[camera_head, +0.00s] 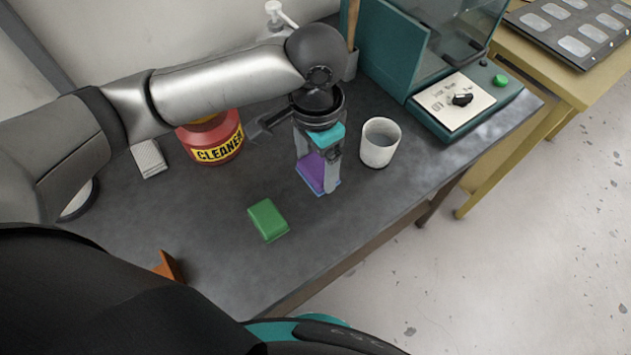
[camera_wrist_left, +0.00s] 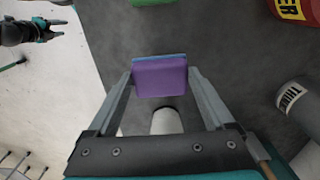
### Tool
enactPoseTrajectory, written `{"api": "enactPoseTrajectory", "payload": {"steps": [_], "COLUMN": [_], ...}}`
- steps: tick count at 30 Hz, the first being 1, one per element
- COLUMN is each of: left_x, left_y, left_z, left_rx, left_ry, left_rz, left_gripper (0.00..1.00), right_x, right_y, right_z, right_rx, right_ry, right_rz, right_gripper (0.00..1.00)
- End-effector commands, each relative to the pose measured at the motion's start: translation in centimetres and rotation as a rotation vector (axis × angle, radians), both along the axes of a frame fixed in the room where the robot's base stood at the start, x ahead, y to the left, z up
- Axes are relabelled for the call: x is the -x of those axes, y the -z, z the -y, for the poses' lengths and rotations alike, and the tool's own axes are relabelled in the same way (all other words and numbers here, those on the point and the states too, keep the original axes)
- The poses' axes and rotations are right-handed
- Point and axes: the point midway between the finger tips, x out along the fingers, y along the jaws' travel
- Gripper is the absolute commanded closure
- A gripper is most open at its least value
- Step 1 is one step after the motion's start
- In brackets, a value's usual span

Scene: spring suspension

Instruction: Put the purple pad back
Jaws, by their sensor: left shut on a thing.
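My left gripper (camera_head: 318,168) is shut on the purple pad (camera_head: 310,171), with one finger on each side of it. The pad has a blue layer along one face. It also shows between the fingertips in the left wrist view (camera_wrist_left: 160,77). Whether it touches the table is not clear. My right gripper (camera_wrist_left: 50,30) shows small at the top left of the left wrist view, its fingers apart and empty. A green pad (camera_head: 268,220) lies on the dark table to the left and in front of the purple one.
A white cup (camera_head: 379,143) stands close right of the left gripper. A teal machine (camera_head: 440,70) stands behind right. The table (camera_head: 220,260) is clear around the green pad.

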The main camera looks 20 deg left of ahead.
Motion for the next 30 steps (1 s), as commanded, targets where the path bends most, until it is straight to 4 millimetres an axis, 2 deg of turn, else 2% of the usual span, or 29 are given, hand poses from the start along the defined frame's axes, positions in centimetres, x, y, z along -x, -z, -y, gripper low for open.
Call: {"api": "enactPoseTrajectory", "payload": {"steps": [4,9,12,26,27,30], "left_x": [0.0,0.0,0.0,0.0,0.0,0.0], "left_y": [1.3,4.5,5.7,6.3,6.3,6.3], "left_z": [-0.1,-0.1,-0.1,0.0,0.0,0.0], "left_rx": [-0.001,-0.002,-0.001,-0.001,-0.001,-0.001], "left_ry": [-0.001,-0.002,-0.001,0.000,0.001,0.001], "left_rz": [0.000,-0.003,0.000,-0.001,0.001,0.001], "left_gripper": [0.66,0.66,0.66,0.66,0.09,0.00], "right_x": [-0.3,-0.4,-0.4,-0.4,-0.4,-0.4], "right_y": [0.4,1.3,1.6,1.4,1.4,1.4], "right_z": [0.0,0.0,0.0,-0.1,-0.1,-0.1], "right_rx": [0.000,-0.001,-0.001,-0.002,-0.002,-0.002], "right_ry": [0.001,0.001,0.001,0.000,0.000,0.000], "right_rz": [0.006,0.007,0.008,0.008,0.008,0.008], "right_gripper": [0.50,0.50,0.50,0.50,0.50,0.50]}}
